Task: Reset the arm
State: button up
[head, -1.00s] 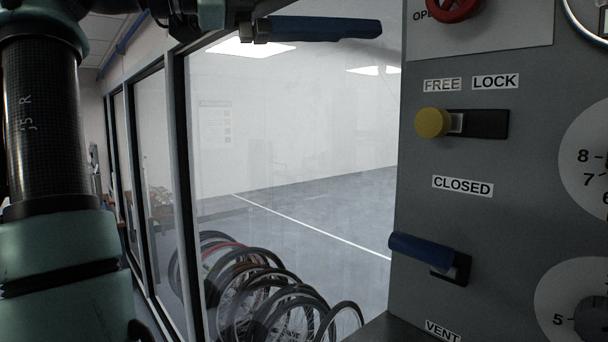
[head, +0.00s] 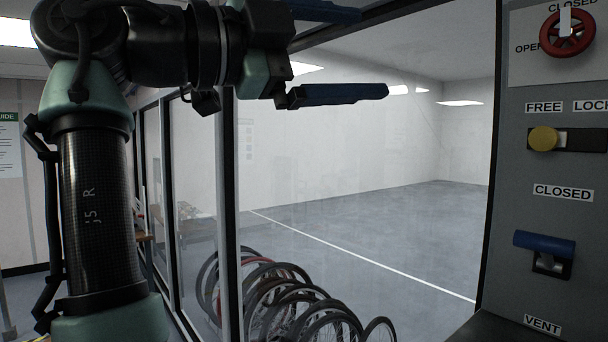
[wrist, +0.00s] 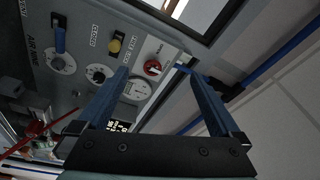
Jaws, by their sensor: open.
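My arm rises along the left of the head view, with its wrist bent over to the right near the top. My gripper (head: 374,52) is open and empty, with its two blue fingers one above the other, pointing right; the upper finger is cut by the top edge. In the wrist view my gripper (wrist: 153,70) also shows spread fingers with nothing between them. The fingers appear clear of the grey control panel (head: 510,215), which stands to their right in the head view.
The panel carries a red handwheel (head: 567,32), a yellow knob (head: 543,139) and a blue lever (head: 544,243) under a CLOSED label. A glass partition with dark frames (head: 230,210) runs behind my arm. Several bicycle wheels (head: 285,300) stand low in the middle. Open floor (head: 385,225) lies beyond.

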jog(key=w+f+n+t+y+b, duration=0.45)
jog(key=f+n+t+y, duration=0.25)
jog(key=f+n+t, duration=0.45)
jog(key=s+a+f+n+t+y+b, duration=0.1)
jog(key=s+f+n+t+y+b, duration=0.1)
jog(key=s+n+y, duration=0.3)
jog(key=s+a+f+n+t+y+b, duration=0.1)
jog(key=s+f+n+t+y+b, duration=0.1)
jog(key=s+n+t+y, duration=0.3)
jog(key=s+f+n, duration=0.1)
jog(key=s+n, duration=0.3)
jog(key=s, duration=0.3)
jog(key=shift+a+f+n, duration=0.35)
jog(key=shift+a+f, duration=0.05)
jog(key=shift+a, duration=0.1)
